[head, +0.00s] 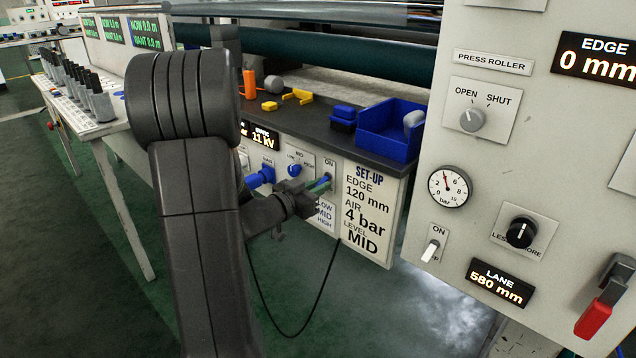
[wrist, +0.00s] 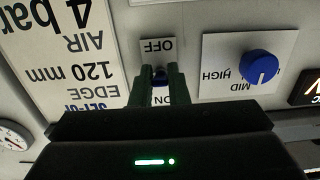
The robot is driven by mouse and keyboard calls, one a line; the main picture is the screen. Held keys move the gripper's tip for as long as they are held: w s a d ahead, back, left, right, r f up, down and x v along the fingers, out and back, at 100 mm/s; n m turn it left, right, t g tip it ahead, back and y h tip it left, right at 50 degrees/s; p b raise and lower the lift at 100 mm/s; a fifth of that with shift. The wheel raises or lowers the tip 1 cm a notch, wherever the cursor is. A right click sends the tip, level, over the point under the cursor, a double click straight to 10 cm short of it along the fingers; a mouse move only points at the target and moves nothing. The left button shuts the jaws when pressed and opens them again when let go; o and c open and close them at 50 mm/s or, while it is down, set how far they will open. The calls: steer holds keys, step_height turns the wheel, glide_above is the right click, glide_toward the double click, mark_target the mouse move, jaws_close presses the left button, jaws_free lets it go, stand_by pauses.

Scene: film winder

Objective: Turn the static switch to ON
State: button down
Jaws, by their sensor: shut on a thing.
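The static switch is a small blue lever on a white plate marked ON and OFF, on the low panel. In the wrist view, which is upside down, the blue lever (wrist: 160,77) sits between the two green fingertips of my gripper (wrist: 161,80). The gripper is shut on it. The OFF label shows beyond the fingertips and the ON label is partly covered by my gripper. In the head view my gripper (head: 320,184) is at the switch plate (head: 329,164), and the lever is mostly hidden. I cannot tell which way the lever is tilted.
A blue knob (wrist: 259,67) marked MID and HIGH is beside the switch; the set-up card (head: 367,215) is on its other side. A kV display (head: 264,136) reads 11 kV. A shelf above holds a blue bin (head: 390,130). A control cabinet (head: 480,180) stands at right.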

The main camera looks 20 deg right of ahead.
mark_target(323, 180)
steer(key=r+y+p, duration=0.1)
steer(key=p, duration=0.3)
steer(key=shift+r+g, duration=0.15)
steer(key=shift+g, duration=0.15)
steer(key=y+p, duration=0.1)
steer(key=p, duration=0.5)
steer(key=shift+s+a+r+g+y, duration=0.1)
steer(key=shift+r+g+y, duration=0.2)
steer(key=shift+y, duration=0.1)
steer(key=y+p, duration=0.2)
steer(key=p, duration=0.8)
steer(key=r+g+y+p, duration=0.1)
steer(key=y+p, duration=0.1)
steer(key=p, duration=0.8)
steer(key=shift+r+g, duration=0.2)
steer(key=shift+g, duration=0.1)
steer(key=y+p, duration=0.1)
steer(key=p, duration=0.5)
steer(key=shift+r+g+y, duration=0.1)
steer(key=shift+g+y, duration=0.2)
steer(key=shift+y, duration=0.1)
steer(key=shift+f+y+p, duration=0.25)
steer(key=shift+y+p, duration=0.05)
steer(key=shift+p, duration=1.25)
steer(key=c, duration=1.4)
jaws_free()
steer(key=shift+r, duration=0.1)
